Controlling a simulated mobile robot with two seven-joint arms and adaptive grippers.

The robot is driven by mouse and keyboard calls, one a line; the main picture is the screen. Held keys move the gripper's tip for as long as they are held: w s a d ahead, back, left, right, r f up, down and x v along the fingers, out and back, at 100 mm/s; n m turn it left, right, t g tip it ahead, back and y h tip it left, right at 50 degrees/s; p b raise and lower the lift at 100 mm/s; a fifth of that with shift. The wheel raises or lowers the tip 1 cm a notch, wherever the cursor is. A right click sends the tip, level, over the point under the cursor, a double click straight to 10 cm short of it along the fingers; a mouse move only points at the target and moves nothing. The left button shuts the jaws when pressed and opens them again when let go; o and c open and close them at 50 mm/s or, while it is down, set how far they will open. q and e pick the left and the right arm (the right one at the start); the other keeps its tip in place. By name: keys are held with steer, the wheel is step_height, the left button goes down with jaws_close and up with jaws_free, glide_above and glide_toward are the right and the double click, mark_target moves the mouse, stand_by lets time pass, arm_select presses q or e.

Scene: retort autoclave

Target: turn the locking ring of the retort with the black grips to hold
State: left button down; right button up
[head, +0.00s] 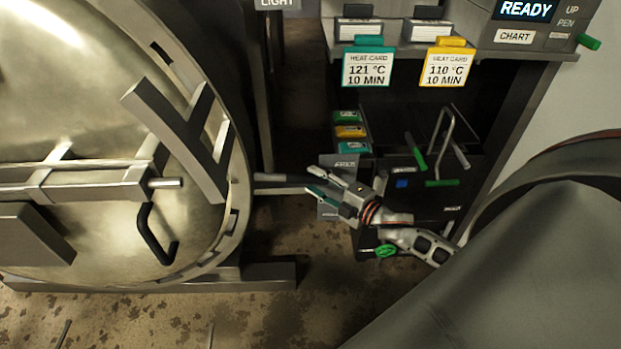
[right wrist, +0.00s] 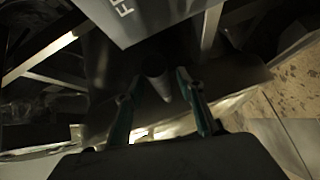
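The retort's large round metal door (head: 70,120) fills the left of the head view, with the grey locking ring (head: 238,190) around its rim. A dark, rod-like grip (head: 275,177) sticks out from the ring's right side. A bent black handle (head: 155,235) is on the door's lower right. My right gripper (head: 312,180) is just right of the rod-like grip, pointing at it. In the right wrist view its two green-edged fingers (right wrist: 158,100) are apart. A dark round bar (right wrist: 155,70) shows between and beyond their tips; contact cannot be told. My left gripper is out of view.
A control cabinet (head: 515,50) reading READY stands at upper right. A teal heat card (head: 367,68) and a yellow one (head: 447,68) hang below it. A dark cart with green-gripped handles (head: 442,183) stands behind my right arm. Stained floor (head: 290,315) is open below.

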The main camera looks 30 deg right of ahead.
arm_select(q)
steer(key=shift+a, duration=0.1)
arm_select(e)
steer(key=shift+x, duration=1.15)
steer(key=shift+a, duration=0.1)
